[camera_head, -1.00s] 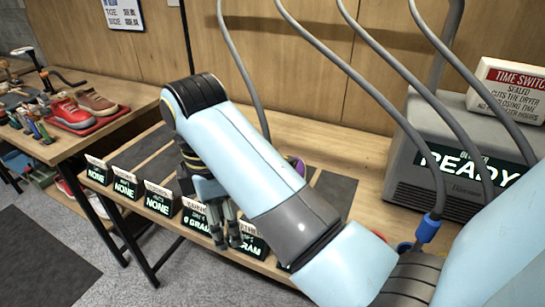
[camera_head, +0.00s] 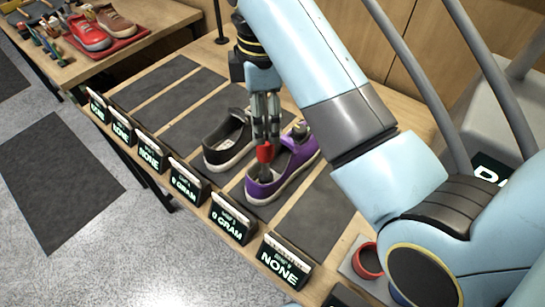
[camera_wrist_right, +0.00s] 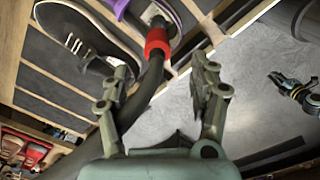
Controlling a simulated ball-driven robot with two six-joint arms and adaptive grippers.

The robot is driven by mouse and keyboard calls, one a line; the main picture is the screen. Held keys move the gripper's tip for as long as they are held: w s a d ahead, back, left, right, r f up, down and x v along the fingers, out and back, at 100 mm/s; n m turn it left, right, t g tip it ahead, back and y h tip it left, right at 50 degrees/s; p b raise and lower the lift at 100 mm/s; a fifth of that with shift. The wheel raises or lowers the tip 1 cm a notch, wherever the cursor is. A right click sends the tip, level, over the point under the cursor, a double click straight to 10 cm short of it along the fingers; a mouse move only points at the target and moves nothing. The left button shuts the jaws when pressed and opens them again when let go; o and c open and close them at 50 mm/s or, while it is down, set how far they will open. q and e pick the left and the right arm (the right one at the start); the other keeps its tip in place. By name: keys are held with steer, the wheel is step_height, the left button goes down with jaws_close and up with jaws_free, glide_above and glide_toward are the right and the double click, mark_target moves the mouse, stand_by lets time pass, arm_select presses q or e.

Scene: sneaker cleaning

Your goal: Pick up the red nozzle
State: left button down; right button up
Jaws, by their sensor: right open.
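The red nozzle (camera_head: 265,153) stands at the opening of the purple sneaker (camera_head: 288,175), its dark lower end reaching into the shoe. My right gripper (camera_head: 265,135) points down right above the nozzle. In the right wrist view my right gripper (camera_wrist_right: 162,76) is open, and the red nozzle (camera_wrist_right: 157,42) shows ahead, between and beyond the fingertips. A thick black hose (camera_wrist_right: 143,95) runs from it back beside the left finger. Contact cannot be told. What looks like my left gripper (camera_wrist_right: 285,84) shows at the right of the wrist view; its jaws are unclear.
A black sneaker (camera_head: 228,143) stands left of the purple one. Dark mats (camera_head: 318,215) and display signs (camera_head: 233,218) line the table. A red ring-shaped thing (camera_head: 368,262) sits near my arm. Other shoes (camera_head: 90,32) are on a table at upper left.

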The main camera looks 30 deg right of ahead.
mark_target(265, 132)
steer(key=shift+s+a+f, duration=0.1)
steer(key=shift+a+f, duration=0.1)
steer(key=shift+f, duration=1.05)
steer(key=shift+d+f, duration=0.15)
steer(key=shift+f, duration=0.2)
steer(key=f, duration=0.1)
steer(key=f+p, duration=0.1)
steer(key=f, duration=0.3)
steer(key=shift+w+d+f+p, duration=0.1)
steer(key=shift+w+p, duration=0.2)
steer(key=shift+p, duration=0.05)
arm_select(q)
steer(key=shift+s+r, duration=0.2)
steer(key=shift+r, duration=0.4)
arm_select(e)
steer(key=shift+c, duration=0.2)
steer(key=c, duration=0.5)
arm_select(q)
steer(key=shift+w+a, duration=0.1)
steer(key=shift+a, duration=0.1)
arm_select(e)
jaws_close()
